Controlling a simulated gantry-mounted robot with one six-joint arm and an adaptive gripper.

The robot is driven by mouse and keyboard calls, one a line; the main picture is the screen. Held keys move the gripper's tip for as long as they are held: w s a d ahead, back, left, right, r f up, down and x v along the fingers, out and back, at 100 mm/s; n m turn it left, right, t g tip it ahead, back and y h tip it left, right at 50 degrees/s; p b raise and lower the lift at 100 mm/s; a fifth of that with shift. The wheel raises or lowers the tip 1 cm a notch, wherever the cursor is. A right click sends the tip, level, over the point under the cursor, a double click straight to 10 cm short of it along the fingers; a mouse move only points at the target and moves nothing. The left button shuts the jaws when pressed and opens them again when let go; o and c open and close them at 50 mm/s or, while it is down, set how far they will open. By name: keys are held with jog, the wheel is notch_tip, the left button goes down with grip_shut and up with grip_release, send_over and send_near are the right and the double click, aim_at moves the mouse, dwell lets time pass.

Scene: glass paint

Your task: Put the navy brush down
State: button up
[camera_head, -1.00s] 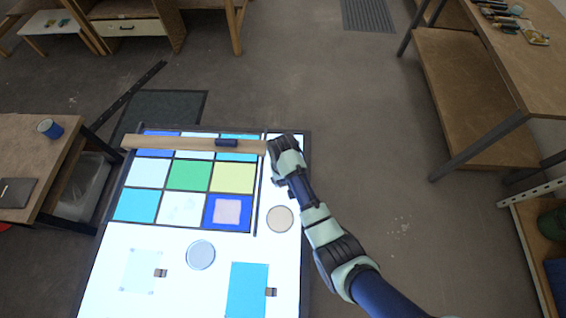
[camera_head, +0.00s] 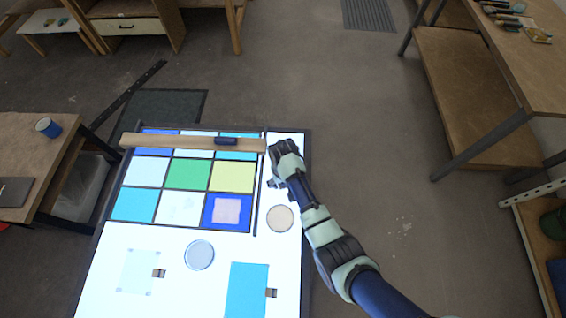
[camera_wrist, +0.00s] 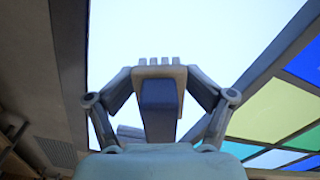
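My gripper (camera_head: 284,146) is over the right strip of the lit glass table (camera_head: 285,255), next to the right end of the wooden bar. In the wrist view my gripper (camera_wrist: 160,70) has its fingers drawn together around a navy block-like piece, the navy brush (camera_wrist: 158,108). The brush's far end is hidden or cannot be told apart from the toothed, pale fingertip area. In the head view the hand hides the brush. I cannot tell whether the brush touches the glass.
The wooden bar (camera_head: 180,142) with a navy handle (camera_head: 226,141) crosses the coloured panes. A round beige dish (camera_head: 280,218) lies below my gripper in the picture. A pale blue dish (camera_head: 200,254) and a cyan sheet (camera_head: 247,290) lie nearer. The right strip is partly bare.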

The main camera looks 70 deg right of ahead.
jog(key=shift+r, duration=0.15)
dwell(0.5)
notch_tip(320, 180, up, 13)
jog(key=p, duration=0.5)
jog(key=shift+r, duration=0.1)
jog(key=shift+a, duration=0.1)
jog(key=w+a+r+n+t+h, duration=0.1)
jog(key=w+a+r+n+t, duration=0.3)
jog(key=w+a+r, duration=0.55)
jog(key=w+a+r+n+t+h, duration=0.1)
jog(key=w+a+r+n+t, duration=0.4)
jog(key=a, duration=0.7)
jog(key=s+a+r+n+t+y, duration=0.1)
jog(key=a+r+t+y, duration=0.1)
jog(key=a+r, duration=1)
jog(key=shift+s+a+r+n+t, duration=0.2)
jog(key=shift+a+r+n+t, duration=0.15)
jog(key=shift+a+t, duration=0.5)
jog(key=shift+d, duration=0.1)
